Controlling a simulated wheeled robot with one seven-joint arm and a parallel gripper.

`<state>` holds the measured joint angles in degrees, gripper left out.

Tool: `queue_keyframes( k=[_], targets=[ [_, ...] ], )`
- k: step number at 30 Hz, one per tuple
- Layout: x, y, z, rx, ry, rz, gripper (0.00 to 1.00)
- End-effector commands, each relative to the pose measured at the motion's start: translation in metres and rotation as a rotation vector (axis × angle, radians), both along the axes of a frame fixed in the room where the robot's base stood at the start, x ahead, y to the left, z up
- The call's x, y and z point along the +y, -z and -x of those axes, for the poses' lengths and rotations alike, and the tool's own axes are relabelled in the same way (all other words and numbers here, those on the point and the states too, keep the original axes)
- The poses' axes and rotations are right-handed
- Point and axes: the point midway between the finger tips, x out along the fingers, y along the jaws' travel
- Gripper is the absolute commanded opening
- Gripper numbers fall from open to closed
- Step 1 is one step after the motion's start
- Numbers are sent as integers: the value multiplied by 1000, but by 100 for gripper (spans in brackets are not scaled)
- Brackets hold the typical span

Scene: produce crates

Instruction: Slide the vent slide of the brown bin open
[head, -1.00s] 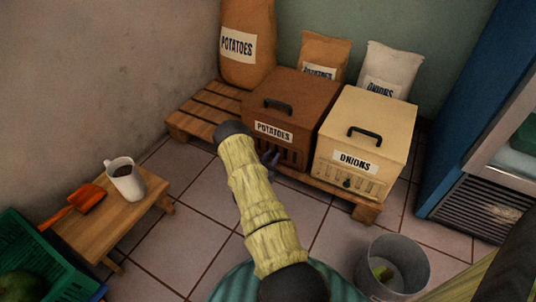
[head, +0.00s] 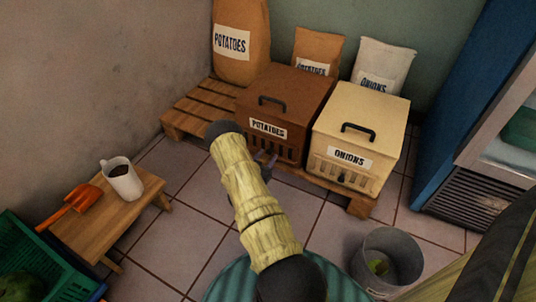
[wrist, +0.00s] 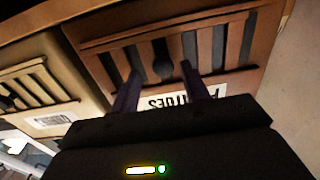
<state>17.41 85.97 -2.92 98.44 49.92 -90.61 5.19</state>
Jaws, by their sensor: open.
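The brown bin (head: 310,95) stands on the pallet in the head view, with a POTATOES label and a slatted vent low on its front. In the wrist view its front (wrist: 275,30) appears upside down, with the label below the vent. A dark round vent knob (wrist: 162,68) sits among the slats. My gripper (wrist: 160,70) is open, its two fingers pointing at the vent on either side of the knob's line. Contact with the knob cannot be told. In the head view my gripper (head: 265,160) is partly hidden by my arm.
The cream onion bin (head: 385,110) stands close to the right of the brown bin. Sacks (head: 242,40) stand behind. A grey bucket (head: 385,262) is on the floor at front right. A low stool (head: 95,230) with a white mug (head: 122,180) is at left.

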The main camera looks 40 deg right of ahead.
Motion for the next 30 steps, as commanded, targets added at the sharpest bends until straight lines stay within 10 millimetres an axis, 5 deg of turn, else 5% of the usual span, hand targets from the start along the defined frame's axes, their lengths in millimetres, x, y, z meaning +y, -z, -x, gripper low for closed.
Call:
queue_keyframes(
  k=[21,30],
  targets=[
    [129,-2,53,4,-3,-2,46],
    [145,0,61,1,1,-1,46]
  ],
)
